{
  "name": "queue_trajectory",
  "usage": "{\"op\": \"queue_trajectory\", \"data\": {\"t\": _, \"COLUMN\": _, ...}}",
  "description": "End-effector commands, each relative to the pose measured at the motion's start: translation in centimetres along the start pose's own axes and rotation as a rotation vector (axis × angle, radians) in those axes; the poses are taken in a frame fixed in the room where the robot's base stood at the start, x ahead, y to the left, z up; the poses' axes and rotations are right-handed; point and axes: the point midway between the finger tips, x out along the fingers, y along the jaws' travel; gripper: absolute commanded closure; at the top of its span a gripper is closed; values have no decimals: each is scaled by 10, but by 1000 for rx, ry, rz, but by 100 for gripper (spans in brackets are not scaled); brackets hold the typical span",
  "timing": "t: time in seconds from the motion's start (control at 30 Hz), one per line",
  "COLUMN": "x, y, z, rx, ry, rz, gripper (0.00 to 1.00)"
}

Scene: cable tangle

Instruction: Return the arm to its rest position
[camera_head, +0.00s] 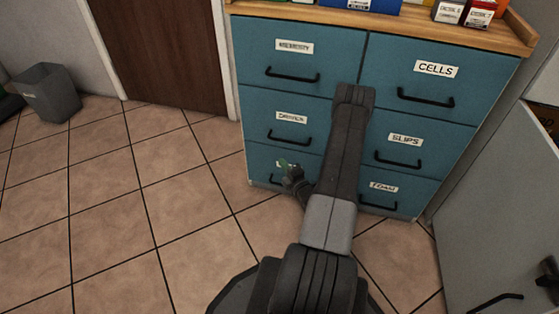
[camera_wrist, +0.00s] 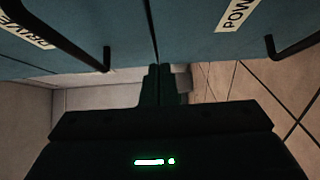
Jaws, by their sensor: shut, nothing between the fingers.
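My arm reaches forward from the bottom of the head view, up to its elbow in front of the teal drawer cabinet (camera_head: 350,62). It then folds back down. My gripper (camera_head: 284,164) is low in front of the left column, partly covering the label of the bottom left drawer. In the wrist view my gripper's fingers (camera_wrist: 163,86) are together with nothing between them. Two drawer fronts with dark handles lie close by in that view, one labelled with a word starting "POW" (camera_wrist: 237,14). I cannot tell whether the gripper touches the cabinet.
All cabinet drawers look shut, with protruding handles (camera_head: 292,76). Boxes (camera_head: 482,14) stand on the wooden top (camera_head: 400,28). A grey door or panel (camera_head: 495,200) stands at the right. A grey bin (camera_head: 50,95) is at the far left. The tiled floor (camera_head: 120,200) on the left is clear.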

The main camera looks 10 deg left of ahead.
Motion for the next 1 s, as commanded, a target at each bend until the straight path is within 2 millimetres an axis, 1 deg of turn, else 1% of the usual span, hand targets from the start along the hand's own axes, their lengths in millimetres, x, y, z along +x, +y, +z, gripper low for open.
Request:
{"op": "queue_trajectory", "data": {"t": 0.03, "x": -12, "y": 3, "z": 2, "rx": 4, "ry": -5, "rz": -2, "gripper": 100}}
{"op": "queue_trajectory", "data": {"t": 0.2, "x": -47, "y": 3, "z": 1, "rx": 4, "ry": -4, "rz": -2, "gripper": 100}}
{"op": "queue_trajectory", "data": {"t": 0.3, "x": -64, "y": 3, "z": 0, "rx": 5, "ry": -4, "rz": -2, "gripper": 100}}
{"op": "queue_trajectory", "data": {"t": 0.4, "x": -76, "y": 2, "z": 0, "rx": 3, "ry": -2, "rz": -1, "gripper": 100}}
{"op": "queue_trajectory", "data": {"t": 0.5, "x": -83, "y": 2, "z": -1, "rx": 2, "ry": 0, "rz": 0, "gripper": 100}}
{"op": "queue_trajectory", "data": {"t": 0.63, "x": -87, "y": 1, "z": -1, "rx": 1, "ry": 0, "rz": 0, "gripper": 100}}
{"op": "queue_trajectory", "data": {"t": 0.9, "x": -87, "y": 1, "z": -1, "rx": 2, "ry": 1, "rz": 0, "gripper": 100}}
{"op": "queue_trajectory", "data": {"t": 1.0, "x": -84, "y": 0, "z": -2, "rx": 1, "ry": 2, "rz": 0, "gripper": 100}}
